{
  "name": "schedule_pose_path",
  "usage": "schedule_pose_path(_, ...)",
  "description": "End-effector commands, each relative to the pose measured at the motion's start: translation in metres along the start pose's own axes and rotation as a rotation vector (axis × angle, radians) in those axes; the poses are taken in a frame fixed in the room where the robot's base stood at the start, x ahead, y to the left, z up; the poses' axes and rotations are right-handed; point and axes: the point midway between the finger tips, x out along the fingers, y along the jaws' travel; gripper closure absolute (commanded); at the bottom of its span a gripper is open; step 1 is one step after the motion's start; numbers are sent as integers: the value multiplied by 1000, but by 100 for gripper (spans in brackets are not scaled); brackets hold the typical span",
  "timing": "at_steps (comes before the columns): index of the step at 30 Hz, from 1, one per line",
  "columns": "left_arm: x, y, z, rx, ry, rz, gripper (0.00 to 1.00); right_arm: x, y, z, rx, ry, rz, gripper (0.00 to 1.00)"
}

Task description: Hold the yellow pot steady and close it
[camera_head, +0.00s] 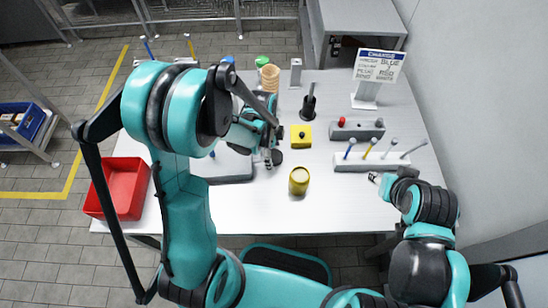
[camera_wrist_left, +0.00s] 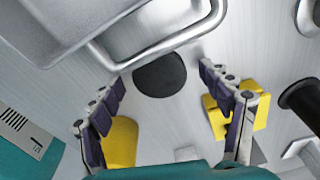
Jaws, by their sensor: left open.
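The yellow pot (camera_head: 299,181) stands upright on the white table, near the middle front. In the left wrist view, a yellow rounded shape (camera_wrist_left: 122,142), which looks like the pot, is partly hidden behind one finger. My left gripper (camera_head: 270,158) is behind and left of the pot, apart from it. In its wrist view the left gripper (camera_wrist_left: 160,115) has its fingers wide apart with nothing between them. A black round disc (camera_wrist_left: 160,75) lies beyond the fingertips; I cannot tell if it is a lid. My right gripper (camera_head: 375,178) is to the right of the pot, too small to judge.
A yellow block with a black knob (camera_head: 301,137) sits behind the pot. A white rack of tools (camera_head: 372,162) and a grey block (camera_head: 357,130) are at right. A red bin (camera_head: 124,188) is at left. A metal handle (camera_wrist_left: 165,45) crosses ahead of the left fingers.

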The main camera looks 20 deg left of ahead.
Motion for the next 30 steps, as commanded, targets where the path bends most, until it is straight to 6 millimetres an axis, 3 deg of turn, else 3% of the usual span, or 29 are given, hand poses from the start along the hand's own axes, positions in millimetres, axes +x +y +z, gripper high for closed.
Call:
schedule_pose_path(6, -1, 0, 0, 0, 0, 0, 22, -1, 0, -1, 0, 0, 0, 58)
schedule_pose_path(12, -1, 0, 0, 0, 0, 0, 54, -1, 0, -1, 0, 0, 0, 58)
schedule_pose_path(23, -2, 0, 0, 0, 0, 0, 56, -1, 0, -1, 0, 0, 0, 58)
schedule_pose_path(26, -11, 0, -1, 0, 0, 0, 56, -5, 0, -3, 0, 0, 0, 58)
schedule_pose_path(30, -37, 1, -5, 0, 0, 0, 56, -14, 0, -10, 0, 0, 0, 58)
